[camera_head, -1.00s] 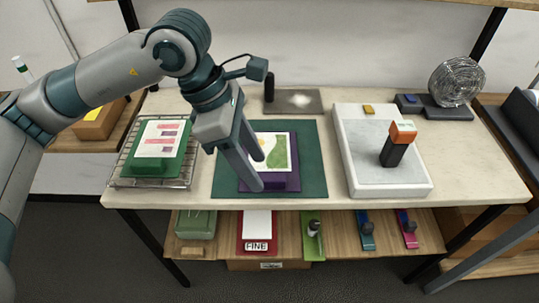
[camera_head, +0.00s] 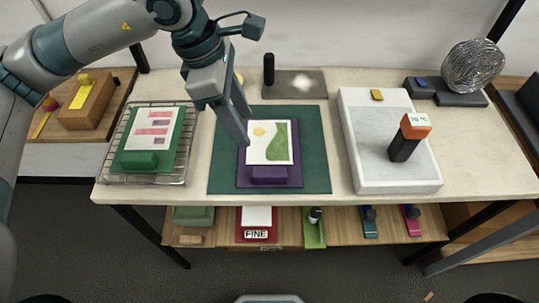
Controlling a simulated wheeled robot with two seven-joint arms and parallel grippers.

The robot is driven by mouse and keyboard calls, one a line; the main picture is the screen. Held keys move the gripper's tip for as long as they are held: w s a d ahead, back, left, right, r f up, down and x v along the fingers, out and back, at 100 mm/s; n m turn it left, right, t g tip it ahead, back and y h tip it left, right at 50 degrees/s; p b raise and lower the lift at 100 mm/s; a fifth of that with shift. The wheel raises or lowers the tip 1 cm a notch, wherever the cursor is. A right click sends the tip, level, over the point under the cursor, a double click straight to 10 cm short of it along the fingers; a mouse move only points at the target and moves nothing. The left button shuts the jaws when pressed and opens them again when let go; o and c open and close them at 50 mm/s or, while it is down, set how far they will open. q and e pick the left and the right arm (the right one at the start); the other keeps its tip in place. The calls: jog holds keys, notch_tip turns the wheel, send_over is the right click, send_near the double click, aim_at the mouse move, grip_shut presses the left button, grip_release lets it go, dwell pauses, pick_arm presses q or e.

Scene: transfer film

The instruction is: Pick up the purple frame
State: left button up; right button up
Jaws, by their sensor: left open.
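The purple frame (camera_head: 270,175) lies on a dark green mat (camera_head: 316,150) in the middle of the table. It holds a white sheet (camera_head: 267,143) with a yellow dot and a green shape. A purple block sits along its near edge. My left gripper (camera_head: 246,128) is open and empty, with its fingers pointing down over the frame's upper left side. I cannot tell whether a fingertip touches the frame. My right gripper is not in view.
A green frame (camera_head: 139,160) with a pink-striped sheet lies on a wire rack (camera_head: 175,176) at left. A pale slab (camera_head: 367,180) with an orange-topped black tool (camera_head: 405,140) stands at right. A black cylinder (camera_head: 269,69) stands behind the mat. A lower shelf holds several tools.

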pick_arm(q)
jog(key=f, duration=0.1)
jog(key=p, duration=0.5)
send_over(268, 172)
jog(key=a, duration=0.2)
jog(key=f, duration=0.9)
jog(key=shift+w+f, duration=0.2)
jog(key=shift+w, duration=0.15)
jog(key=shift+d+f, duration=0.2)
jog(key=shift+f, duration=0.5)
jog(key=shift+s+d+f+p, duration=0.15)
jog(key=shift+f+p, duration=0.25)
jog(key=shift+p, duration=0.15)
jog(key=shift+s+d+f+p, duration=0.1)
jog(key=shift+d+f+p, duration=0.05)
jog(key=shift+f+p, duration=0.3)
jog(key=p+x, duration=0.1)
jog(key=x, duration=0.1)
jog(key=shift+s+d+f+p, duration=0.1)
jog(key=shift+f+p, duration=0.2)
jog(key=shift+f, duration=0.35)
